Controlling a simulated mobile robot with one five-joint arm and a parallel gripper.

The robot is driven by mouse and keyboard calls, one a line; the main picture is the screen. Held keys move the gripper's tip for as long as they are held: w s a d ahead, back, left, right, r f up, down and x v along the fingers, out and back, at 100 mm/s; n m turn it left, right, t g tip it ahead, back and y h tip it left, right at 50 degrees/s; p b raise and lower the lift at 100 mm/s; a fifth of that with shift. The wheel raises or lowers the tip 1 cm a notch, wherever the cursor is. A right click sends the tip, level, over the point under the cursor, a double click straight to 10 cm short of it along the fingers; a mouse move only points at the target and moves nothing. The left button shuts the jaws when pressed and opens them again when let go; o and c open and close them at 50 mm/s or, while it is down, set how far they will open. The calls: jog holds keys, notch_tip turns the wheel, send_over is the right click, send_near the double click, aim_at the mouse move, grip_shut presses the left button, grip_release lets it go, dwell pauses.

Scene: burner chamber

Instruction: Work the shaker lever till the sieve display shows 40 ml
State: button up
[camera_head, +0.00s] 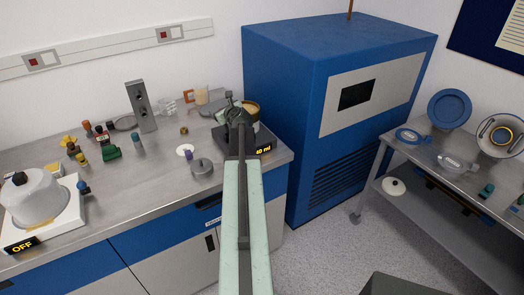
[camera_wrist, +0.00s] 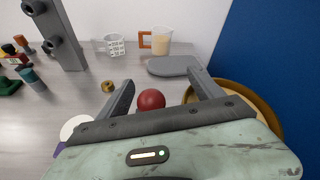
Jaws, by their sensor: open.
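The sieve display (camera_head: 263,150) on the front of the dark shaker reads 40 ml in yellow figures. The shaker stands at the right end of the metal bench, mostly hidden behind my arm. Its round tan sieve (camera_head: 253,110) shows just right of my gripper (camera_head: 238,106); its rim also shows at the right of the wrist view (camera_wrist: 262,98). In the wrist view my gripper (camera_wrist: 160,88) is open, its two fingers well apart. A red ball (camera_wrist: 151,99), seemingly the lever's knob, shows between the fingers, nearer the left one. The lever's shaft is hidden.
A tall blue cabinet (camera_head: 310,90) stands close on the right of the bench. A grey lidded dish (camera_head: 202,168), a grey upright post (camera_head: 141,105) and an orange-handled beaker (camera_wrist: 158,40) are nearby. A white device (camera_head: 38,205) marked OFF stands far left.

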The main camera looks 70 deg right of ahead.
jog(key=shift+p+v, duration=0.9)
jog(key=shift+v, duration=2.1)
jog(key=shift+w+a, duration=0.1)
jog(key=shift+f, duration=0.1)
